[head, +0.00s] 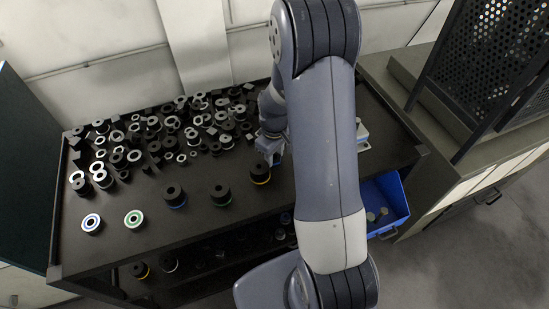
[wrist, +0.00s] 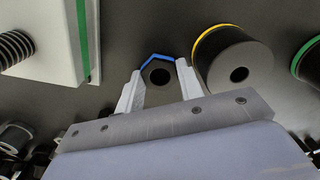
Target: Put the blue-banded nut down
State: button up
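In the wrist view the blue-banded nut (wrist: 159,76) is a small dark six-sided piece with a round hole and a blue edge along its far side. It sits between the two fingers of my gripper (wrist: 158,80), which appear closed against its sides. Whether the nut touches the tabletop below cannot be told. In the head view my gripper (head: 270,152) is over the dark table (head: 240,222), just behind the yellow-banded cylinder (head: 260,173); the nut cannot be made out there. The yellow-banded cylinder also stands right of my gripper in the wrist view (wrist: 238,62).
Green-banded (head: 220,196) and blue-banded (head: 175,197) cylinders stand along the front, left of the yellow one. Many dark parts crowd the table's back left. A white block with a green stripe (wrist: 48,42) is left in the wrist view. A blue bin (head: 390,200) is right.

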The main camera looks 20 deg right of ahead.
jog(key=c, duration=0.6)
jog(key=shift+r, duration=0.15)
